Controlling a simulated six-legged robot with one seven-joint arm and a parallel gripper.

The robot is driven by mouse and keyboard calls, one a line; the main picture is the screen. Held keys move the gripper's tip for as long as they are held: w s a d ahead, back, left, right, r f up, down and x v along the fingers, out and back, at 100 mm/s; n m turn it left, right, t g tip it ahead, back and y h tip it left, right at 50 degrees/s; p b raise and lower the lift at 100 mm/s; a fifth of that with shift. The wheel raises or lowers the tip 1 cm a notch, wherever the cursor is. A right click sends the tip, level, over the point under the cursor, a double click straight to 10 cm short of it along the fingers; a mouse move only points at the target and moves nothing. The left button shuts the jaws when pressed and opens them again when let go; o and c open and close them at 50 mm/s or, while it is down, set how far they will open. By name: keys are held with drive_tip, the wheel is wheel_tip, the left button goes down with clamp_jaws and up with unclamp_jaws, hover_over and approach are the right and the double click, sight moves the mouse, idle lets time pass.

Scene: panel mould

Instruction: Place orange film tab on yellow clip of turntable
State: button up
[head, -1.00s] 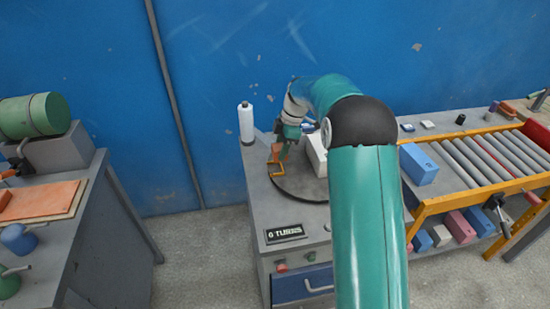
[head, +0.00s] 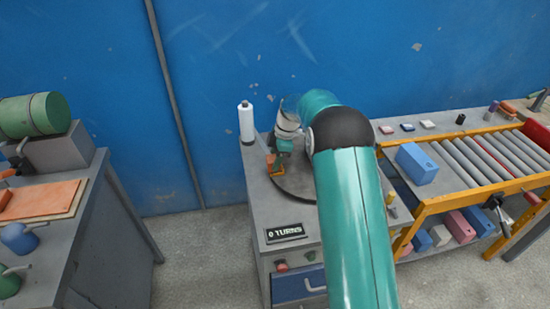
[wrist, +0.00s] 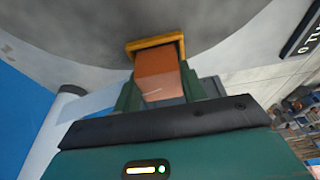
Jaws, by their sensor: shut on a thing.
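The orange film tab (wrist: 157,75) is between the green fingers of my gripper (wrist: 160,90) in the wrist view. Its far end meets the opening of the yellow clip (wrist: 155,43); I cannot tell how far it sits inside. A clear film strip (wrist: 92,104) runs left from the fingers. In the head view, my gripper (head: 277,158) is low over the left edge of the dark round turntable (head: 292,190), with orange showing at its tip. My arm hides much of the turntable, and the clip is hard to make out there.
A white film roll (head: 246,123) stands upright at the bench's back left corner. A counter display (head: 285,233) is at the bench's front. A blue box (head: 416,163) and a roller conveyor (head: 490,155) are to the right. A separate bench (head: 85,190) stands at left.

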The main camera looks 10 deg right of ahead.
drive_tip(key=shift+f, duration=0.35)
drive_tip(key=o, duration=1.1)
drive_tip(key=shift+r, duration=0.15)
drive_tip(key=shift+r, duration=0.3)
drive_tip(key=v, duration=1.2)
drive_tip(key=shift+r, duration=0.25)
